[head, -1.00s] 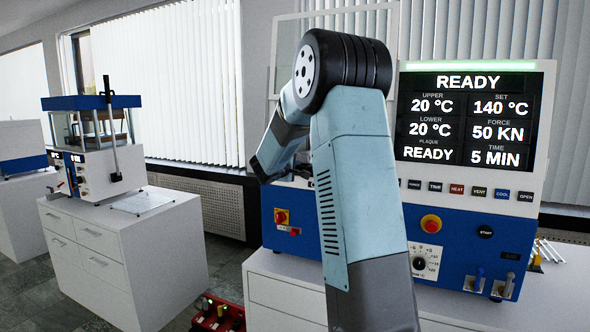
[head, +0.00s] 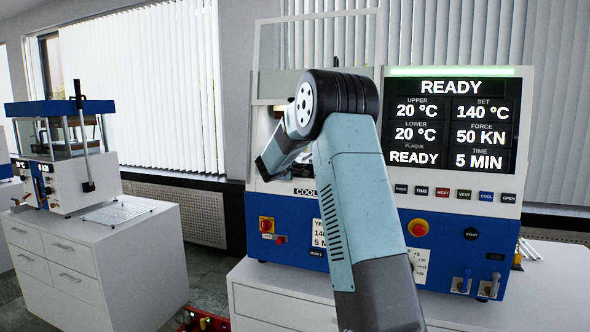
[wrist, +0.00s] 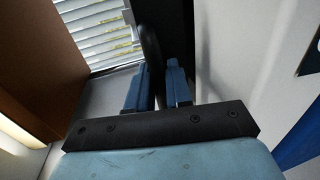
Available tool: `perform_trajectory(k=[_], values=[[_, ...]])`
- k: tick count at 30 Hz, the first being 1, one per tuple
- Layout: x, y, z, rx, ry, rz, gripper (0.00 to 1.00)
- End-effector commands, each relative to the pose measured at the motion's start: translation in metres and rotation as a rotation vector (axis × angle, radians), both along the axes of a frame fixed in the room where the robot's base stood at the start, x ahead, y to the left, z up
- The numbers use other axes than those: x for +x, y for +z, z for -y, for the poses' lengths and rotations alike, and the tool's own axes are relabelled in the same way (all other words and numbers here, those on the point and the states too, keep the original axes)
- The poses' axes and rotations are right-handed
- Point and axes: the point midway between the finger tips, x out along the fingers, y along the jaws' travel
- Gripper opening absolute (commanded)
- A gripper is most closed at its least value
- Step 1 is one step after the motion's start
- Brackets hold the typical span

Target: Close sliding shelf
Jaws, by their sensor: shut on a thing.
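My gripper (wrist: 158,78) shows in the wrist view, its two blue fingers shut on a dark curved handle (wrist: 151,45). Whether this handle belongs to the sliding shelf cannot be told from the picture. In the head view my arm stands in front of the press (head: 450,225), a white and blue machine on a white cabinet. The arm reaches into the left part of the press and hides my fingers and most of the press opening. The shelf itself cannot be made out clearly.
The press screen (head: 451,122) reads READY, 20 °C upper and lower. A clear guard frame (head: 268,60) stands above the opening. A second press (head: 62,165) stands on a white cabinet (head: 95,260) at left, with floor between. A red object (head: 205,321) lies low between the cabinets.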

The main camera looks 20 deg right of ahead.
Motion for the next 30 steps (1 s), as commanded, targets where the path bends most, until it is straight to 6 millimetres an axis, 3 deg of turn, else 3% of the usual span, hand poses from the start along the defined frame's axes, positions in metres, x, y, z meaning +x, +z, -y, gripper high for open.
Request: perform_trajectory(k=[5, 6, 10, 24, 30], values=[[0.000, -0.002, 0.002, 0.000, -0.002, -0.003, 0.00], [0.000, -0.002, 0.002, 0.000, -0.002, -0.003, 0.23], [0.000, -0.001, 0.002, 0.000, -0.002, -0.002, 0.35], [0.000, 0.003, 0.002, -0.004, -0.002, 0.003, 0.35], [-0.013, 0.006, -0.012, -0.003, 0.000, 0.003, 0.35]])
